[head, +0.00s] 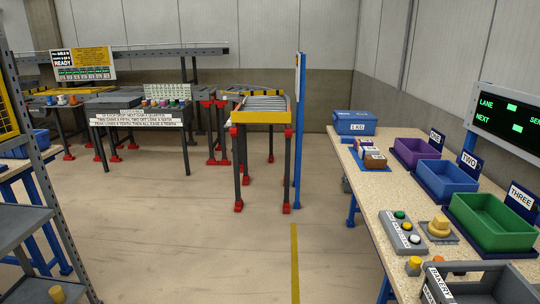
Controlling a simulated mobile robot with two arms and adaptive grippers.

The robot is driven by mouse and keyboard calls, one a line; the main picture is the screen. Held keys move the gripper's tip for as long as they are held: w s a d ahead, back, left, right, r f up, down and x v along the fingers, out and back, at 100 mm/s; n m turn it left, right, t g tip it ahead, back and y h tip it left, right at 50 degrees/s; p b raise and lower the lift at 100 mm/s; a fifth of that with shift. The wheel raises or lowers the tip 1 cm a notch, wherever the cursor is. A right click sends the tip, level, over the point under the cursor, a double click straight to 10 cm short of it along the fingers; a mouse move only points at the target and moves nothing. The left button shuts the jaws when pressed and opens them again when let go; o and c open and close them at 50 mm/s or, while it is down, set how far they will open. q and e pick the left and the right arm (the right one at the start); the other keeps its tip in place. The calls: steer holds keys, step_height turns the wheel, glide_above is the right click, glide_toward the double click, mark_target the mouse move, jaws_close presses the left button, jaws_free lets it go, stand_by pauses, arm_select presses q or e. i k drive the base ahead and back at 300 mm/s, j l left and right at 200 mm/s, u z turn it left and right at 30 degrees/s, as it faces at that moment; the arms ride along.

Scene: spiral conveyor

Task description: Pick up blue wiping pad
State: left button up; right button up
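I cannot clearly make out a blue wiping pad in the head view. A flat blue piece (383,167) lies on the right workbench under or beside several small brown, white and purple boxes (371,155); I cannot tell if it is the pad. Neither of my grippers is in view.
The speckled workbench (372,194) at right holds a blue box (355,122), purple (417,153), blue (445,180) and green (492,222) bins, a button panel (402,232) and a grey tray (482,284). A conveyor (263,116) and blue post (299,140) stand ahead. Grey shelving (28,222) is left. The middle floor is clear.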

mark_target(346, 140)
steer(key=i+j, duration=0.1)
steer(key=i, duration=2.15)
steer(key=l+z, duration=0.05)
steer(key=l, duration=0.05)
